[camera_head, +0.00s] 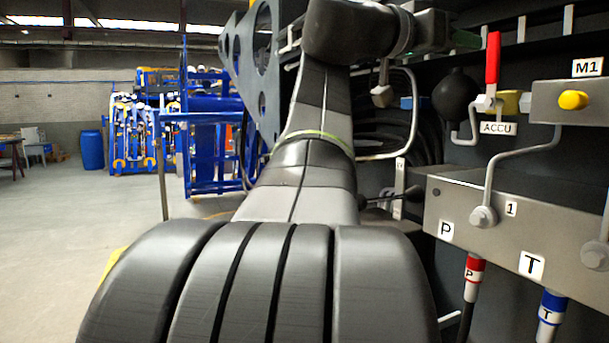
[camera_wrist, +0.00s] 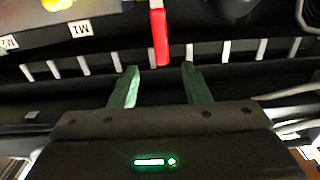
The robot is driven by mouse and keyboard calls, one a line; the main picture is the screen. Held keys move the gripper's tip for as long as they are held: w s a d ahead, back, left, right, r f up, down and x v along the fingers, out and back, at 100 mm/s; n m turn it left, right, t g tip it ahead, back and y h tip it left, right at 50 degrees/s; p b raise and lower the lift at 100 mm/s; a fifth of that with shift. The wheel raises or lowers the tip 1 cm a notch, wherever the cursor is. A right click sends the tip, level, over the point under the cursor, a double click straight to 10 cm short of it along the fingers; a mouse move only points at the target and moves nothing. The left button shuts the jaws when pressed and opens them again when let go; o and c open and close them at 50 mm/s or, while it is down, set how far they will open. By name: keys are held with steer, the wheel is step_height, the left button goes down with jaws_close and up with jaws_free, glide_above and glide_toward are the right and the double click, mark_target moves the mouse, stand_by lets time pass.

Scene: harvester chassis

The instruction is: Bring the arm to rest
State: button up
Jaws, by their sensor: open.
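My gripper (camera_wrist: 160,67) shows in the wrist view as two green fingers spread apart, with nothing held between them. A red lever handle (camera_wrist: 159,36) appears between and beyond the fingertips; whether they touch it cannot be told. In the head view my arm (camera_head: 305,170) rises from the bottom middle and bends right at the top. The same kind of red lever (camera_head: 493,62) stands upright on the ACCU valve there, to the right of my arm.
A grey valve block (camera_head: 500,225) with P and T hoses stands at the right. An M1 block (camera_head: 572,102) with a yellow knob is above it. A black ball-shaped part (camera_head: 455,95) sits near the lever. Open floor (camera_head: 60,220) lies at the left, before blue racks (camera_head: 210,140).

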mark_target(488, 54)
steer(key=x, duration=1.1)
steer(key=shift+r, duration=0.1)
steer(key=v, duration=1.3)
steer(key=x, duration=1.3)
steer(key=shift+w+r+n+p, duration=0.15)
steer(key=shift+w+n+p, duration=0.2)
steer(key=shift+p, duration=0.3)
steer(key=shift+w+a+n, duration=0.2)
steer(key=shift+a+n, duration=0.05)
steer(key=shift+n, duration=0.2)
steer(key=shift+f, duration=0.2)
steer(key=shift+w, duration=0.1)
